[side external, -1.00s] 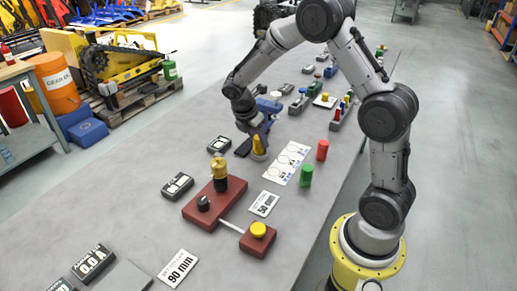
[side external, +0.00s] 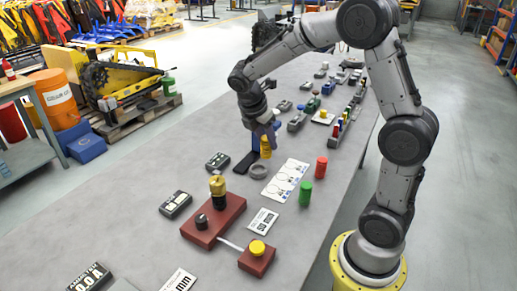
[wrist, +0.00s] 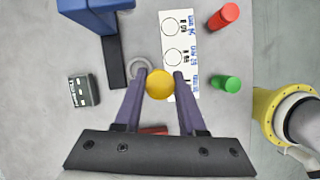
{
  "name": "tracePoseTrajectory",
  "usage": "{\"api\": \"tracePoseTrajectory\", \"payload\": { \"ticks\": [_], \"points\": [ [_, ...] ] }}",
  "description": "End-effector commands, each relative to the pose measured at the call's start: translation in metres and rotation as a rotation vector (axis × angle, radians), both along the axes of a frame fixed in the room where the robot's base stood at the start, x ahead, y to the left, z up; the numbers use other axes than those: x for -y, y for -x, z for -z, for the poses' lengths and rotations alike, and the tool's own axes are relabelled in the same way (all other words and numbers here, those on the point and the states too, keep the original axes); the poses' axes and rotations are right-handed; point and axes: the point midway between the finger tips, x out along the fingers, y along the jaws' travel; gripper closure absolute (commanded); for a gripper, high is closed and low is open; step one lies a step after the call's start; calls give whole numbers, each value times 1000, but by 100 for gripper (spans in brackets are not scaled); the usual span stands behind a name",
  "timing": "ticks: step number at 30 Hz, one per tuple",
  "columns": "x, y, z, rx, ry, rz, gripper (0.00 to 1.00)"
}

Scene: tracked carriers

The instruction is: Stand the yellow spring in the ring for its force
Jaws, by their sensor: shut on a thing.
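The yellow spring (side external: 265,152) is a short yellow cylinder between the fingers of my gripper (side external: 265,138). In the wrist view its round yellow top (wrist: 159,86) shows between the two purple fingers of my gripper (wrist: 160,78), which is shut on it. The spring looks upright.
A white card with printed circles (side external: 287,178) lies right of the ring. A red cylinder (side external: 321,166) and a green cylinder (side external: 306,193) stand beyond it. A dark red fixture (side external: 232,208) stands in front. A blue block (wrist: 92,14) and dark strip (wrist: 113,62) are close by.

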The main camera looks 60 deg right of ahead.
Motion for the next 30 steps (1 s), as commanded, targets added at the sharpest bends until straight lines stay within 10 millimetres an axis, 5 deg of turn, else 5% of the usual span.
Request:
{"api": "tracePoseTrajectory", "payload": {
  "ticks": [12,17,26,30],
  "points": [
    [-32,75,-42,3,1,-1,100],
    [-37,90,-45,-3,0,21,100],
    [-68,161,-41,-26,3,52,100],
    [-75,169,-43,-8,0,13,100]
  ]
}}
